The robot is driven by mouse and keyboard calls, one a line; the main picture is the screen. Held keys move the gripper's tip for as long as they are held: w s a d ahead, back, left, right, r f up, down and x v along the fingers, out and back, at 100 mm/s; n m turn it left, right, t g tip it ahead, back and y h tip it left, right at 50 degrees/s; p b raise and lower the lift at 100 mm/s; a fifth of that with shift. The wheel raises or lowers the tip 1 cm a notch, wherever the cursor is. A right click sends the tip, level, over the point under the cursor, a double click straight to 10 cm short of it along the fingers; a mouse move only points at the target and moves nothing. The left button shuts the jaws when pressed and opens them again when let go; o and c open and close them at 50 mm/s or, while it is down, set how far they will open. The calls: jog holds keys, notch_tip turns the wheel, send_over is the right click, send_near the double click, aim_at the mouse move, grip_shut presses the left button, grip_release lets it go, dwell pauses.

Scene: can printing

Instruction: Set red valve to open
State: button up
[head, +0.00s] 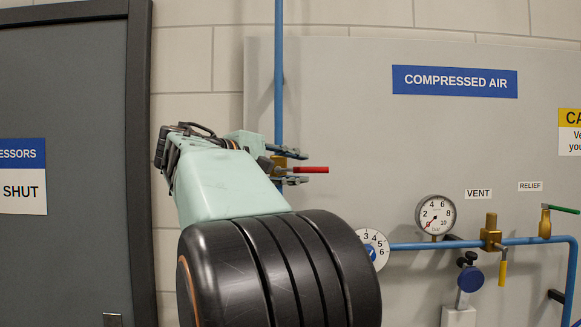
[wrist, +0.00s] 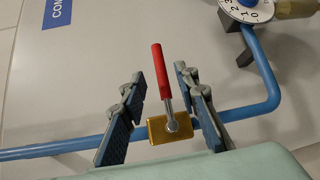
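The red valve has a red lever (head: 311,170) and a brass body (wrist: 165,129) on a blue pipe. In the head view the lever points right, across the upright pipe. In the wrist view the lever (wrist: 161,72) also lies crosswise to the pipe. My gripper (wrist: 158,82) is open, with one finger on each side of the lever. Gaps show between the lever and both fingers, and nothing is held. In the head view my gripper (head: 301,169) is at the valve and hides most of its body.
A grey panel with a compressed air sign (head: 455,82) stands behind. To the right are a pressure gauge (head: 436,215), a yellow-handled vent valve (head: 491,235) and a green-handled relief valve (head: 545,222). A dark door (head: 65,110) is at left.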

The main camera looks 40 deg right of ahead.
aim_at(310, 169)
jog(key=d, duration=0.3)
jog(key=d+p, duration=0.1)
jog(key=d, duration=0.1)
jog(key=shift+w+d+f, duration=0.25)
jog(key=shift+d+f, duration=0.1)
jog(key=shift+f, duration=0.05)
jog(key=shift+c, duration=0.6)
grip_shut()
